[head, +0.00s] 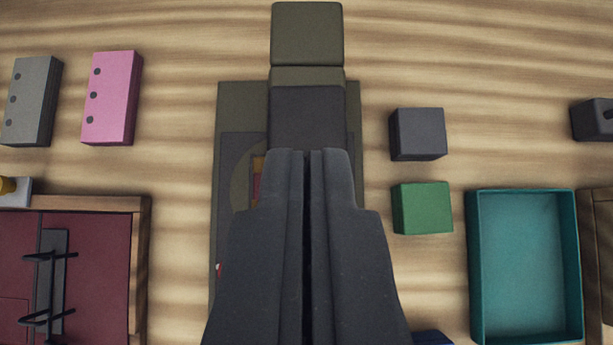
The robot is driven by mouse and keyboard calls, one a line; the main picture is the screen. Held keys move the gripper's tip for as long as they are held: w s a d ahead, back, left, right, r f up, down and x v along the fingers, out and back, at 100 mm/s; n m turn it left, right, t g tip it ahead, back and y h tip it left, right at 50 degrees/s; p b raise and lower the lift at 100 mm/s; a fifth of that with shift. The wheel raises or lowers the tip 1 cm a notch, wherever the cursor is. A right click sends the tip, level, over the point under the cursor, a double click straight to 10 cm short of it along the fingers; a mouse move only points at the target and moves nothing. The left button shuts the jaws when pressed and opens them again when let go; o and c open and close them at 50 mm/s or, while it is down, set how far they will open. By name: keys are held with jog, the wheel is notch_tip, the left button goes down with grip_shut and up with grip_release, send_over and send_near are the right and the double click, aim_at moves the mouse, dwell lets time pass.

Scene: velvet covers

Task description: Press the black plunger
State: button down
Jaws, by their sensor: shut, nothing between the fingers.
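My gripper (308,155) is shut and empty, its two fingers side by side in the middle of the view. It hangs over an olive-framed device (230,105) with a dark grey panel and hides much of it. A dark grey part (305,115) with an olive block (307,35) behind it shows just past the fingertips. I cannot tell whether this dark part is the black plunger, or whether the fingertips touch it. At the right edge a dark grey box (588,120) carries a small black piece (608,115), cut off by the frame.
Right of the device are a dark grey cube (418,133), a green block (425,207) and a teal tray (573,265). On the left are a grey block (35,100), a pink block (112,97) and a wood-rimmed maroon box (100,270) with a black rack. Bare wood lies between.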

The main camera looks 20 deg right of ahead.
jog(key=p, duration=0.1)
send_over(308, 108)
jog(key=s, duration=0.2)
jog(key=f, duration=0.5)
jog(key=shift+s+a+f, duration=0.15)
jog(key=shift+a+f, duration=0.15)
notch_tip(308, 108, down, 2)
jog(key=shift+s+f, duration=0.1)
jog(key=shift+f, duration=0.05)
jog(key=shift+f+p, duration=0.35)
jog(key=shift+f, duration=0.35)
jog(key=shift+f, duration=0.15)
